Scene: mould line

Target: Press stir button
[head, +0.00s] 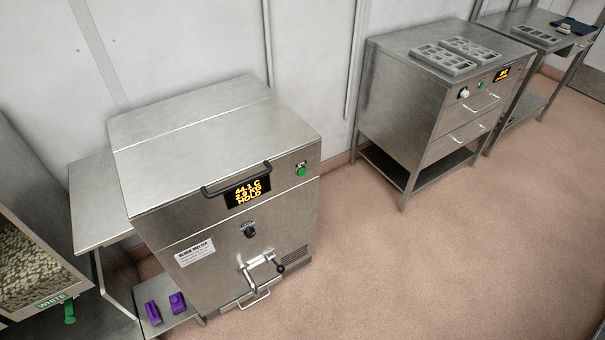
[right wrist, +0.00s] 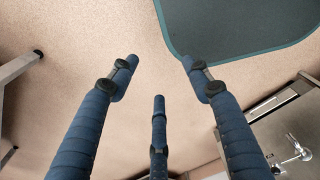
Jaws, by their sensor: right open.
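The steel melter (head: 215,185) stands left of centre in the head view, with its lid closed. A round green button (head: 301,171) is on its upper right front, under a small label too small to read. Its display (head: 247,191) shows 44.1 C, 2.9 kg and HOLD. A black knob (head: 249,230) is below it. My right gripper (right wrist: 159,75) shows in the right wrist view with its blue fingers spread and nothing between them, above the floor. Neither gripper shows in the head view.
A steel drawer cabinet (head: 410,105) with moulds (head: 444,60) on top stands at the back right. A tap (head: 262,262) and a handle project from the melter front. Purple items (head: 153,313) lie on a low shelf. Floor (head: 420,270) to the right is clear.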

